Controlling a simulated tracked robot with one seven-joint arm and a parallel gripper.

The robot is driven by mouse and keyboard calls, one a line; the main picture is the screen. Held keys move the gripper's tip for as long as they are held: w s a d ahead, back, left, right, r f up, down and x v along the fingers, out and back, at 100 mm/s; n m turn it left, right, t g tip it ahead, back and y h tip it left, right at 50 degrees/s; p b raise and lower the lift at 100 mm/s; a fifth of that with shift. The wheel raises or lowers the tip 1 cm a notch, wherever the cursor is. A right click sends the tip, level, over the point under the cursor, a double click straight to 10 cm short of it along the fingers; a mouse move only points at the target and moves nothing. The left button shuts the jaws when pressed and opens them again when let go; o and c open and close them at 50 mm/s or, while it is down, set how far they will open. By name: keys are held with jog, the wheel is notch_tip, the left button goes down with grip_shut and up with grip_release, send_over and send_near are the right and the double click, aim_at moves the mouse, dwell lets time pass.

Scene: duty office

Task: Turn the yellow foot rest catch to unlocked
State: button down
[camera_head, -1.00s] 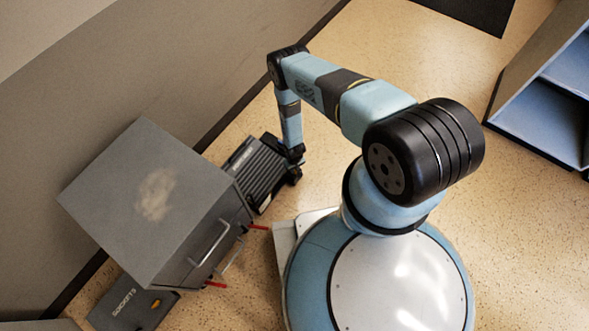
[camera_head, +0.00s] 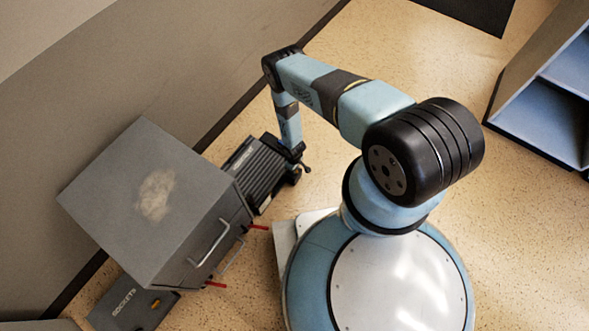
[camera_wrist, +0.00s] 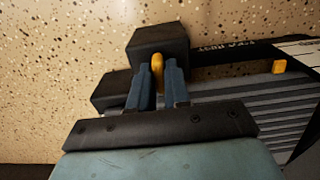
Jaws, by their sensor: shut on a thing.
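The foot rest (camera_head: 258,172) is a dark grey ribbed slab on the floor beside the grey cabinet. In the wrist view its ribbed top (camera_wrist: 240,113) shows at the right, with lettering along its dark edge. The yellow catch (camera_wrist: 157,69) stands in front of a dark block (camera_wrist: 158,42). My gripper (camera_wrist: 159,72) is shut on the catch, with one blue finger on each side of it. The catch's lower part is hidden between the fingers. In the head view my gripper (camera_head: 292,177) is at the foot rest's right end, and the catch is not visible there.
The grey cabinet (camera_head: 140,200) with handles and red bars stands left of the foot rest, near the wall. A dark case marked sockets (camera_head: 130,305) lies below it. A second yellow piece (camera_wrist: 279,66) sits on the foot rest.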

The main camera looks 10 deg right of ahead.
jog(key=c, duration=1.1)
grip_release()
notch_tip(320, 180, up, 14)
jog(key=shift+f, duration=0.15)
dwell(0.3)
